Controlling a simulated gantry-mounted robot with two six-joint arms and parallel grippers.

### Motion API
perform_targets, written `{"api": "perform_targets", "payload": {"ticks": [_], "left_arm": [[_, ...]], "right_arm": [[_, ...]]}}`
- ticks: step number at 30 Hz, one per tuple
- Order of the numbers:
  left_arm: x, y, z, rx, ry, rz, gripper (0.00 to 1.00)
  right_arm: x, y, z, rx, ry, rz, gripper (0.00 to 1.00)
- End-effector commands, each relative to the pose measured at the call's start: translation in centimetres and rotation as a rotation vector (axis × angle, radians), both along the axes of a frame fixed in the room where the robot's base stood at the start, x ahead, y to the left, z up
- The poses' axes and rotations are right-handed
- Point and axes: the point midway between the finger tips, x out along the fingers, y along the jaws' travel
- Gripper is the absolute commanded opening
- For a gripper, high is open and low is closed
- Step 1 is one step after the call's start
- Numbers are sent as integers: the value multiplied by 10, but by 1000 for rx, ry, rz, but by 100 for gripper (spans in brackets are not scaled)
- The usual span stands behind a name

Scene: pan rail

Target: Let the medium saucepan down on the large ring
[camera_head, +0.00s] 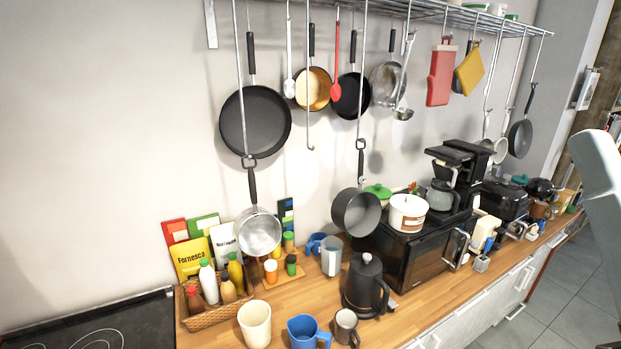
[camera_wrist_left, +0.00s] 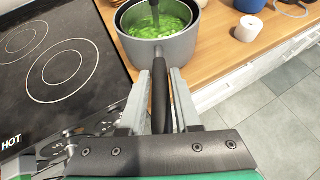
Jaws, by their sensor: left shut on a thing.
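In the left wrist view my left gripper (camera_wrist_left: 161,92) is shut on the dark handle (camera_wrist_left: 160,100) of a grey saucepan (camera_wrist_left: 160,52). The pan is upright and has bright green contents with a dark utensil standing in them. It appears over the wooden counter, right of the black hob (camera_wrist_left: 105,48); its height above the counter is unclear. On the hob, a double-circle ring (camera_wrist_left: 62,75) lies nearest the pan, with another ring (camera_wrist_left: 20,38) farther left. I cannot tell for sure which is the large one.
In the head view the hob's corner (camera_head: 150,318) is at lower left. A condiment basket (camera_head: 215,313), cream cup (camera_head: 255,325), blue mug (camera_head: 305,332) and black kettle (camera_head: 366,290) stand on the counter. Pans hang from the rail above.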

Motion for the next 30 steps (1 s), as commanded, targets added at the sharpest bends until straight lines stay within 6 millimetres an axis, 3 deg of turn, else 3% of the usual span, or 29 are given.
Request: {"api": "perform_targets", "payload": {"ticks": [1, 30], "left_arm": [[3, 1, 8, 2, -12, 3, 0], [3, 1, 33, 2, -12, 3, 0]], "right_arm": [[0, 0, 4, 0, 0, 0, 46], [0, 0, 34, 0, 0, 0, 46]]}}
